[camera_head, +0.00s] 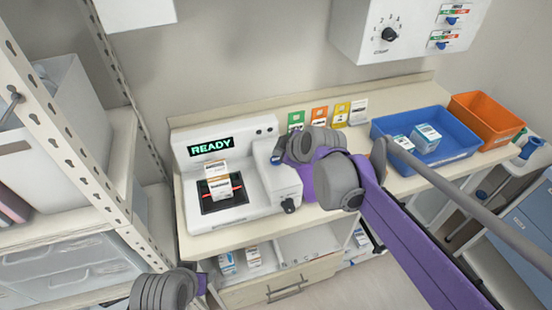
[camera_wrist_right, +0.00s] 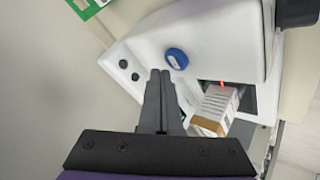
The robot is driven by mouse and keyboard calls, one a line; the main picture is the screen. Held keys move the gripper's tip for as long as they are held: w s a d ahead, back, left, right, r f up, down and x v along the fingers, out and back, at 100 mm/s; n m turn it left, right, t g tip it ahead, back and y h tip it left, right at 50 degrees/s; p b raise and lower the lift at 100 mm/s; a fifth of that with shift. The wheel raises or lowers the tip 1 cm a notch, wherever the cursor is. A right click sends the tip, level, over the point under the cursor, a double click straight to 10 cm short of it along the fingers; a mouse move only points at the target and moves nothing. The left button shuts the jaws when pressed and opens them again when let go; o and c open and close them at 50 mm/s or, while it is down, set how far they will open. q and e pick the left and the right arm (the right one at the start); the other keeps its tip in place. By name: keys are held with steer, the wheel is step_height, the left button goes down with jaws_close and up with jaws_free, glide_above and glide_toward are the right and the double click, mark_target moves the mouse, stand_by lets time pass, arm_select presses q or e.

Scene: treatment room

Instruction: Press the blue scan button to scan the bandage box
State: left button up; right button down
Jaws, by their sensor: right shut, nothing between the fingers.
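The white scanner (camera_head: 185,148) stands on the counter with a green READY display (camera_head: 211,146). The bandage box (camera_head: 218,180), white with orange-brown, sits on its dark scan window with red light at its base; it also shows in the right wrist view (camera_wrist_right: 213,112). The blue scan button (camera_wrist_right: 177,59) is clear in the right wrist view; in the head view my right arm partly hides that area. My right gripper (camera_wrist_right: 160,75) is shut and empty, its tips just beside the button, apart from it in the picture. Part of my left arm shows at bottom left; its gripper does not.
A blue bin (camera_head: 380,128) with boxes and an orange bin (camera_head: 485,121) stand on the counter at right. Coloured cards (camera_head: 320,116) stand along the wall. A metal shelf rack (camera_head: 75,125) is at left. A knob (camera_head: 289,206) sits on the scanner's front right.

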arm_select(q)
steer(key=shift+f, duration=0.1)
arm_select(e)
steer(key=shift+f, duration=0.1)
stand_by(0.4)
arm_select(q)
steer(key=shift+s+f, duration=0.1)
arm_select(e)
steer(key=shift+f, duration=0.3)
arm_select(q)
steer(key=shift+f+b, duration=0.25)
steer(key=shift+b, duration=0.1)
arm_select(e)
steer(key=shift+f, duration=0.45)
stand_by(0.4)
arm_select(q)
steer(key=shift+w+r+p, duration=0.25)
steer(key=shift+r+p, duration=0.35)
steer(key=shift+r, duration=0.15)
arm_select(e)
steer(key=shift+r, duration=0.85)
arm_select(q)
steer(key=shift+r, duration=0.1)
arm_select(e)
steer(key=shift+r, duration=0.1)
